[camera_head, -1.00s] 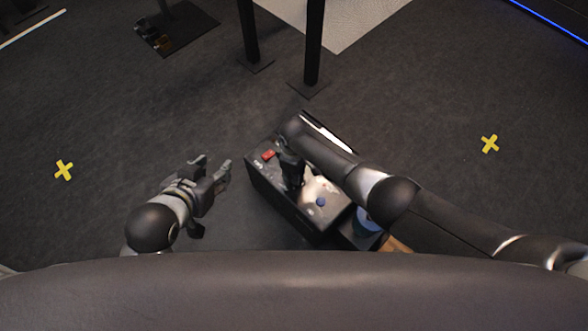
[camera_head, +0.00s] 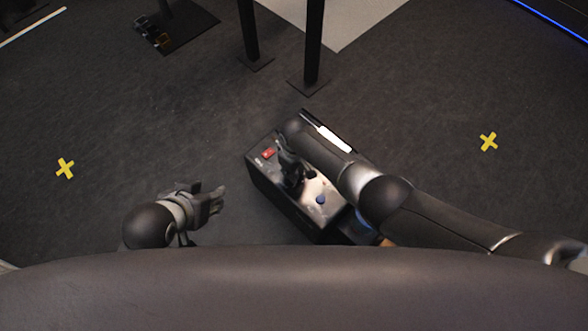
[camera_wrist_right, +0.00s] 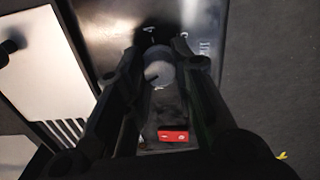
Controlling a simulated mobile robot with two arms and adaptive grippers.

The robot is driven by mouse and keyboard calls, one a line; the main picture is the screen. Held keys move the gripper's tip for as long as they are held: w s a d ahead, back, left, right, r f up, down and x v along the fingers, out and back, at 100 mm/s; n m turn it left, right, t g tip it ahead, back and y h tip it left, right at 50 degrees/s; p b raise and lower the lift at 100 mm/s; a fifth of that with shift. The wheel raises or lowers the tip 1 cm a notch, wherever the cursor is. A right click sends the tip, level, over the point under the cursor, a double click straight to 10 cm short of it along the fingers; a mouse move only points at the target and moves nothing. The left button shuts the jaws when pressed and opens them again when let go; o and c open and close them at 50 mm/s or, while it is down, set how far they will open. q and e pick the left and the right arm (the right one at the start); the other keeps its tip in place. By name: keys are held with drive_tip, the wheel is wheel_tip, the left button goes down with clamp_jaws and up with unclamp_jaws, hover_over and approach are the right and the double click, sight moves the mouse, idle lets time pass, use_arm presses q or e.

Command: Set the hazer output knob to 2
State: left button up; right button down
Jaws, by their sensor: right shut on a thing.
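The hazer is a black box (camera_head: 278,203) on the floor with a panel on top. My right gripper (camera_wrist_right: 162,52) reaches down onto the panel and is shut on the round grey knob (camera_wrist_right: 160,70). The knob has a dark pointer mark on its face, and small white marks stand around it, too blurred to read surely. In the head view the right gripper (camera_head: 292,178) hides the knob. A red switch (camera_wrist_right: 173,136) lies between the fingers in the wrist view. My left gripper (camera_head: 210,196) is open and empty, left of the box.
A blue button (camera_head: 320,199) is on the panel near its lower right. Two black posts (camera_head: 313,50) stand on floor plates behind the box.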

drive_tip(key=c, duration=1.2)
unclamp_jaws()
drive_tip(key=shift+r, duration=0.15)
drive_tip(key=shift+r, duration=5.85)
